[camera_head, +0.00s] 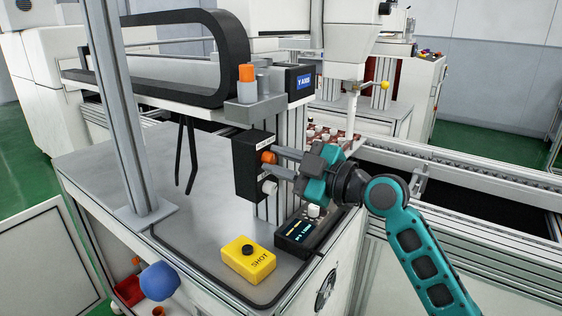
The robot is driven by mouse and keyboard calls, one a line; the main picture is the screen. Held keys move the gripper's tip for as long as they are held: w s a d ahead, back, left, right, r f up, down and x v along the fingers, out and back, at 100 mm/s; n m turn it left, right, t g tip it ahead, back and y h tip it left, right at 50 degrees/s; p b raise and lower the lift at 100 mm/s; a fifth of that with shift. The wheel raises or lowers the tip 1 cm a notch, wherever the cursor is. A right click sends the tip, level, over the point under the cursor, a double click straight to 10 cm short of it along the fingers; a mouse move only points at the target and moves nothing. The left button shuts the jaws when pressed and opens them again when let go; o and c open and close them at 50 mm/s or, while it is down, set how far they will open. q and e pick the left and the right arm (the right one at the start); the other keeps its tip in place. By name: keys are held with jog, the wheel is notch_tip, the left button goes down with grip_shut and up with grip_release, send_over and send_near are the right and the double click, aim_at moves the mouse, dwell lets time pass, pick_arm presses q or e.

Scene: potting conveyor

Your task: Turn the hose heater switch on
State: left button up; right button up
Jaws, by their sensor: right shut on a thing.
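A black switch box (246,178) is fixed to the upright post in the middle of the head view. It has a small label too small to read, an orange knob (267,157) in its upper part and a white knob (269,187) lower down. My right gripper (274,160) reaches in from the right, and its two grey fingers are shut on the orange knob. The fingers hide part of the knob, so I cannot tell its turned position clearly. My left gripper is not in view.
A yellow button box (248,261) marked SHOT and a black display unit (297,236) with a pale knob sit on the bench below. An orange-capped part (246,73) stands above the switch box. A metal post (122,120) rises at the left.

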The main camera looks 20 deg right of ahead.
grip_shut()
